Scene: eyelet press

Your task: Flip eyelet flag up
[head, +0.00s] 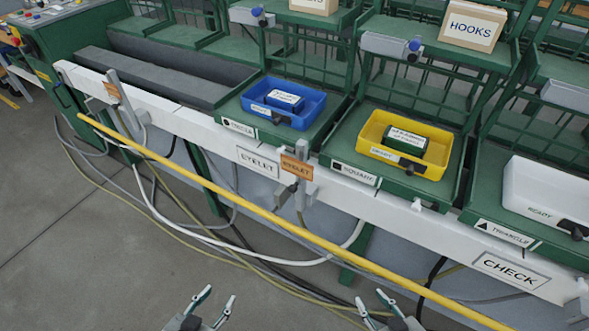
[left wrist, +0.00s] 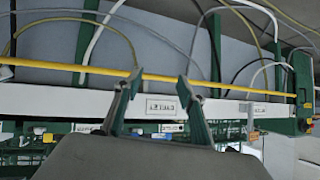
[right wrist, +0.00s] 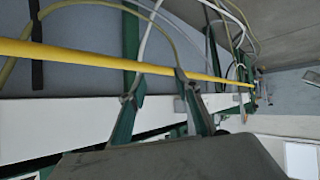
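The orange eyelet flag (head: 296,167) is a small lettered plate on a grey bracket at the white rail, right of the white EYELET label (head: 258,161). The label also shows upside down in the left wrist view (left wrist: 162,106). I cannot make out the flag in either wrist view. My left gripper (head: 216,294) is open and empty at the bottom of the head view, in front of the rail and apart from the flag. My right gripper (head: 370,297) is open and empty, further right. Its spread fingers also show in the right wrist view (right wrist: 156,88).
A yellow bar (head: 250,221) runs along the front of the white rail (head: 190,125). A blue bin (head: 263,106), a yellow bin (head: 439,163) and a white bin (head: 530,190) sit on green shelves. Loose cables (head: 190,228) hang below. Another orange flag (head: 112,91) is at left.

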